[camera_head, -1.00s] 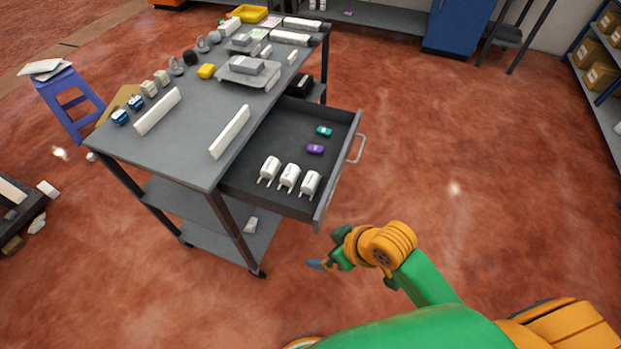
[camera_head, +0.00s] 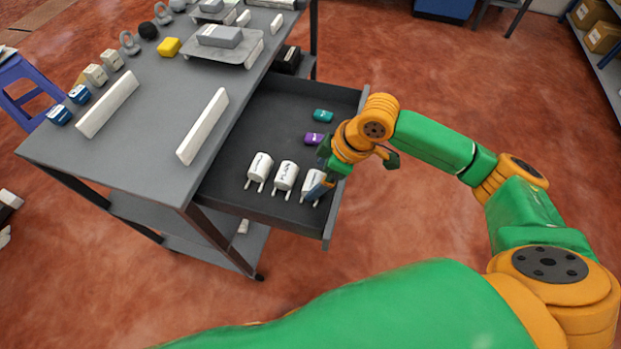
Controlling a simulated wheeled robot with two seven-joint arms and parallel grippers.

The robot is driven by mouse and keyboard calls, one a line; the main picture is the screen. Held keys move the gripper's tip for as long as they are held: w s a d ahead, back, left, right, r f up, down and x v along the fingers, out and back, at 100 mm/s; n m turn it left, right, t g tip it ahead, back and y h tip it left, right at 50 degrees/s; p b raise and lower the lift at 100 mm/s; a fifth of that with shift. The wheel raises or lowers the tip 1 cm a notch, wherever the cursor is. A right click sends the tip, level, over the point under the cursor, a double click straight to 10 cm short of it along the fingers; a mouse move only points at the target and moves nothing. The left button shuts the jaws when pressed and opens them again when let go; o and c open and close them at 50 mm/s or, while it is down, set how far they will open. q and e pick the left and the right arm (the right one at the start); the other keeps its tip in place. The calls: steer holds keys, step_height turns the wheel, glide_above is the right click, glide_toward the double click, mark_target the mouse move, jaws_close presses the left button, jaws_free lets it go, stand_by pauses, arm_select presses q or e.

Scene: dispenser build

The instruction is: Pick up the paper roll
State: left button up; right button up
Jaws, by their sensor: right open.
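Three white, roll-like pieces with dark lettering and thin prongs lie in a row in the open drawer: a left one (camera_head: 260,171), a middle one (camera_head: 286,176) and a right one (camera_head: 313,183). They look like the paper rolls, though I cannot tell which one is meant. My right gripper (camera_head: 320,187) is open, low over the drawer's front side at the right roll. My left gripper is not in view.
The grey drawer (camera_head: 232,192) sticks out of the workbench (camera_head: 150,140). A purple piece (camera_head: 314,139) and a teal piece (camera_head: 323,116) lie behind the rolls. Two white bars (camera_head: 203,125) stand on the bench top.

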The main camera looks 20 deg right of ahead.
mark_target(314, 181)
steer(key=x, duration=0.4)
steer(key=shift+d, duration=0.15)
steer(key=shift+w+f, duration=0.1)
steer(key=shift+w, duration=0.1)
steer(key=shift+s, duration=0.2)
steer(key=c, duration=0.6)
steer(key=shift+w, duration=0.1)
steer(key=c, duration=1)
